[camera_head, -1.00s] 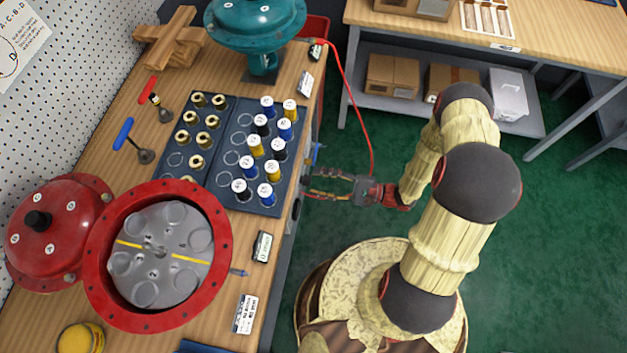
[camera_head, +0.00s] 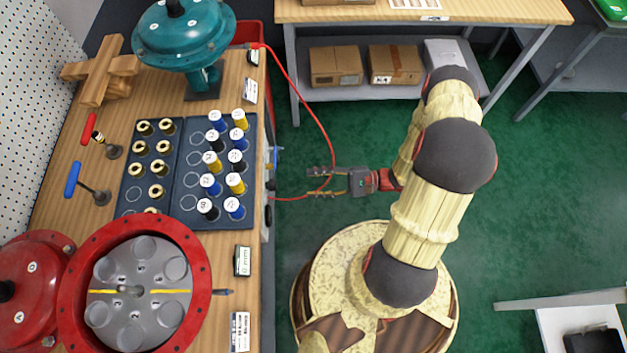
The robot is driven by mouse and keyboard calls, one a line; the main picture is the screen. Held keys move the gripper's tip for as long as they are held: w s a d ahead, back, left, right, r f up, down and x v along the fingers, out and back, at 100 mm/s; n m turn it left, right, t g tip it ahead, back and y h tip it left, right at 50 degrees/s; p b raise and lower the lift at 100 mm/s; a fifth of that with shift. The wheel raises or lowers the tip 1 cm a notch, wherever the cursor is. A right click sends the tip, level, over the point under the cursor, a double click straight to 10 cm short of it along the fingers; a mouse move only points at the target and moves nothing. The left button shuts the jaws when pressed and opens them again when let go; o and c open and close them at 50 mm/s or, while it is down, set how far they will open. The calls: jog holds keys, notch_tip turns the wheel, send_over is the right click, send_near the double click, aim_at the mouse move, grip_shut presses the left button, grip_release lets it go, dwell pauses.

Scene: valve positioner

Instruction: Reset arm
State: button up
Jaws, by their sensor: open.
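My gripper (camera_head: 322,184) is open and empty. It hangs over the green floor just right of the workbench edge, with its fingers pointing left towards the bench. My arm rises from my base at the lower middle and bends to the left at its wrist. No object is between the fingers. A thin red hose (camera_head: 318,112) runs from the bench down close to the fingers; whether it touches them I cannot tell.
The wooden bench (camera_head: 225,270) holds a dark tray (camera_head: 190,222) of colored cylinders and brass pieces, an open red housing (camera_head: 198,258), a red cover (camera_head: 28,272) and a teal actuator (camera_head: 183,38). A second bench (camera_head: 470,12) stands behind.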

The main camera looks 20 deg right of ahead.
dwell(0.3)
jog(key=s+g+h, duration=0.2)
jog(key=s+g, duration=0.4)
jog(key=s, duration=0.3)
jog(key=d+r+n+g+h, duration=0.2)
jog(key=d+r+h, duration=0.15)
jog(key=r, duration=0.25)
jog(key=d+r+n+g+h, duration=0.2)
jog(key=r+n+h, duration=0.1)
jog(key=r+h, duration=0.15)
notch_tip(320, 180, up, 16)
jog(key=w+d+n+t+h, duration=0.2)
jog(key=n+t+h, duration=0.15)
jog(key=h, duration=0.25)
jog(key=a+r+n+t, duration=0.2)
jog(key=a+r+t, duration=0.1)
jog(key=r, duration=0.4)
jog(key=s+a+r+n+t+h, duration=0.1)
jog(key=a+r+n+t, duration=0.1)
jog(key=r, duration=0.6)
jog(key=shift+s+a+r+n+t, duration=0.15)
jog(key=shift+a+r+n+t, duration=0.2)
jog(key=shift+a, duration=0.4)
jog(key=shift+f, duration=0.15)
